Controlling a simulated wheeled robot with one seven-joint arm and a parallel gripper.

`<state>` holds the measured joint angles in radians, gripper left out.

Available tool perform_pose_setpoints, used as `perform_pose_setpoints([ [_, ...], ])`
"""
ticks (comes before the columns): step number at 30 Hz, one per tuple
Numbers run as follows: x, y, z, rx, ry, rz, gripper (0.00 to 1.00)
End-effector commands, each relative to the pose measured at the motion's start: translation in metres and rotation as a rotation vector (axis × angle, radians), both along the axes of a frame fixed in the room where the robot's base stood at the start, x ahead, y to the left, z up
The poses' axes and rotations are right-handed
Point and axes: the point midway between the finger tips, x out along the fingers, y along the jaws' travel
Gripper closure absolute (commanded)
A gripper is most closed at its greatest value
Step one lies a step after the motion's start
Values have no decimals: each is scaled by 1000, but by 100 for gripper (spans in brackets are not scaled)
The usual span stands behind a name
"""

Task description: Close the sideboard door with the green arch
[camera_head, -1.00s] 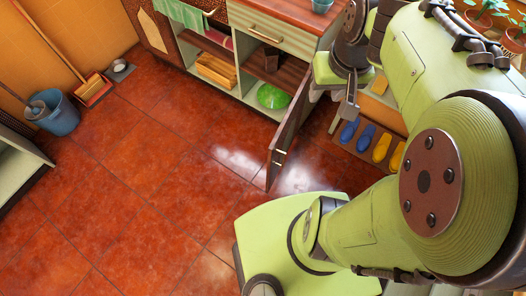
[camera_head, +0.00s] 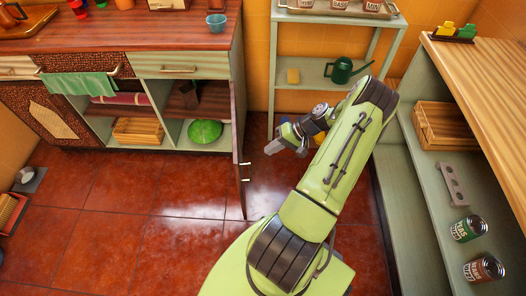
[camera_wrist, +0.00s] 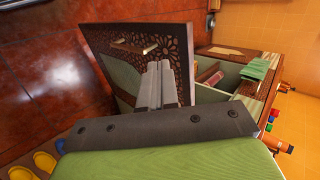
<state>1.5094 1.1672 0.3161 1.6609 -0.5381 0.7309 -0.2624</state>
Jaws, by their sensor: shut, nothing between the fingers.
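The open sideboard door (camera_head: 238,150) stands out from the right end of the sideboard (camera_head: 130,38), nearly edge-on in the head view. In the wrist view the same door (camera_wrist: 122,74) shows its outer face, with a dark lattice, a green panel and a light bar handle (camera_wrist: 150,48). The rest of the green shape is hidden behind my fingers. My gripper (camera_head: 271,148) is shut and empty, just right of the door, on its outer side. Its fingers (camera_wrist: 160,72) overlap the door face in the wrist view; I cannot tell whether they touch it.
A green bowl (camera_head: 205,131) and a wooden crate (camera_head: 138,131) sit inside the open sideboard. A shelf unit with a watering can (camera_head: 342,71) stands behind my arm. A wooden-topped shelf (camera_head: 480,85) is close at the right. The floor left of the door is clear.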

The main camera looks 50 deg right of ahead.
Motion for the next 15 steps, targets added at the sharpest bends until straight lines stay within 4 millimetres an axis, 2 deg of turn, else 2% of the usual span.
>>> perform_pose_setpoints([
  [1,6,7,-11,3,0,4,100],
  [9,36,40,-51,4,2,4,100],
  [15,57,60,-46,-1,2,3,100],
])
